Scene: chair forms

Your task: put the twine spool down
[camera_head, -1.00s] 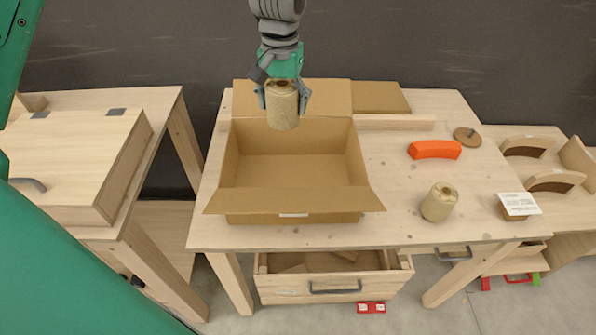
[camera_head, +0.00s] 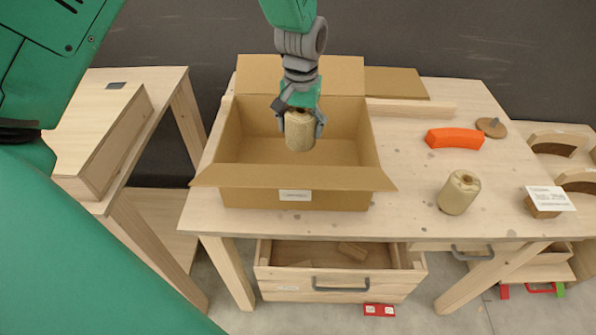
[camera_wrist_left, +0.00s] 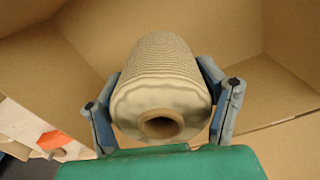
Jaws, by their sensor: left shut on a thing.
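A beige twine spool (camera_head: 299,132) is held upright in my left gripper (camera_head: 300,122), over the open cardboard box (camera_head: 290,183). In the left wrist view the spool (camera_wrist_left: 160,80) sits between the two fingers of the gripper (camera_wrist_left: 162,110), with its hollow core facing the camera. Cardboard walls surround it in that view. I cannot tell how far the spool is above the box floor. A second, similar twine spool (camera_head: 459,192) stands on the table to the right of the box. My right gripper is not in view.
The wooden table (camera_head: 410,215) also bears an orange curved piece (camera_head: 455,138), a round wooden disc (camera_head: 491,127) and a small block with a white card (camera_head: 549,198). An open drawer (camera_head: 340,285) is below. A wooden cabinet (camera_head: 100,140) stands at left.

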